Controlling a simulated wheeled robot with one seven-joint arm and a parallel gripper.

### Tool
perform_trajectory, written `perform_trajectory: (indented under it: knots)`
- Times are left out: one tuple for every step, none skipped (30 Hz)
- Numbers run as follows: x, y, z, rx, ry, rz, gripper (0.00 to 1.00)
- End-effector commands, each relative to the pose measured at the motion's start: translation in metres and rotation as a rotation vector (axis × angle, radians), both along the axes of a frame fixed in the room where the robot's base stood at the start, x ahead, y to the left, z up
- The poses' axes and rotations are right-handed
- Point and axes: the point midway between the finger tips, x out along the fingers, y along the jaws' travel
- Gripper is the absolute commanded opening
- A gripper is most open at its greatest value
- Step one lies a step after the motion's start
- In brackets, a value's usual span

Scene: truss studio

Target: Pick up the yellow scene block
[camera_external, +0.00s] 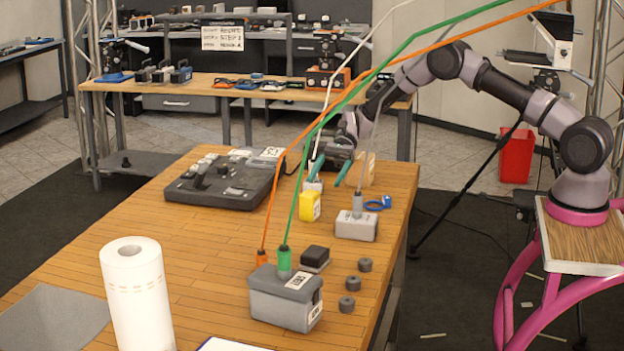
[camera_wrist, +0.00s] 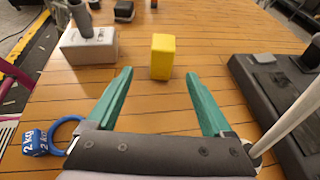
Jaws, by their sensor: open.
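The yellow scene block (camera_external: 310,206) stands upright on the wooden table, between the dark console and a light grey box. In the wrist view the yellow scene block (camera_wrist: 162,57) stands ahead of my gripper, in line with the gap between the fingers. My gripper (camera_external: 330,171) is above the table on the far side of the block. Its two teal fingers are spread with nothing between them, and it also shows in the wrist view (camera_wrist: 160,88). The fingertips look apart from the block.
A light grey box (camera_external: 356,226) with a grey plug stands close beside the block. A dark console (camera_external: 222,182) lies on the other side. A blue ring tag (camera_external: 378,203) is nearby. A grey box (camera_external: 286,298) with green and orange cables and a paper roll (camera_external: 137,295) stand nearer the camera.

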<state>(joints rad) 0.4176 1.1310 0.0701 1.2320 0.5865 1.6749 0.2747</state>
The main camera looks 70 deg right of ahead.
Motion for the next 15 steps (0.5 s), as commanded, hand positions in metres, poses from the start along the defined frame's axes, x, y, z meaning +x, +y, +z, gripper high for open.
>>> perform_trajectory:
  knots:
    - [0.001,0.002,-0.002,0.004,0.002,-0.001,0.85]
    - [0.001,0.004,-0.004,0.005,0.003,-0.002,0.85]
    - [0.002,0.007,-0.005,0.005,0.003,-0.001,0.85]
    - [0.002,0.010,-0.006,0.005,0.003,-0.001,0.85]
    - [0.003,0.014,-0.008,0.005,0.003,0.001,0.85]
    - [0.003,0.020,-0.010,0.005,0.004,0.001,0.85]
    - [0.004,0.025,-0.012,0.005,0.004,0.001,0.85]
    - [0.005,0.029,-0.014,0.004,0.004,0.001,0.85]
    - [0.006,0.035,-0.016,0.004,0.004,0.001,0.85]
    - [0.007,0.040,-0.018,0.005,0.004,0.001,0.85]
    - [0.007,0.044,-0.020,0.004,0.004,0.001,0.85]
    - [0.008,0.047,-0.021,0.003,0.004,0.000,0.85]
    - [0.009,0.049,-0.022,0.003,0.004,-0.001,0.85]
    - [0.009,0.051,-0.023,0.003,0.003,-0.002,0.85]
    - [0.010,0.053,-0.024,0.003,0.004,-0.001,0.85]
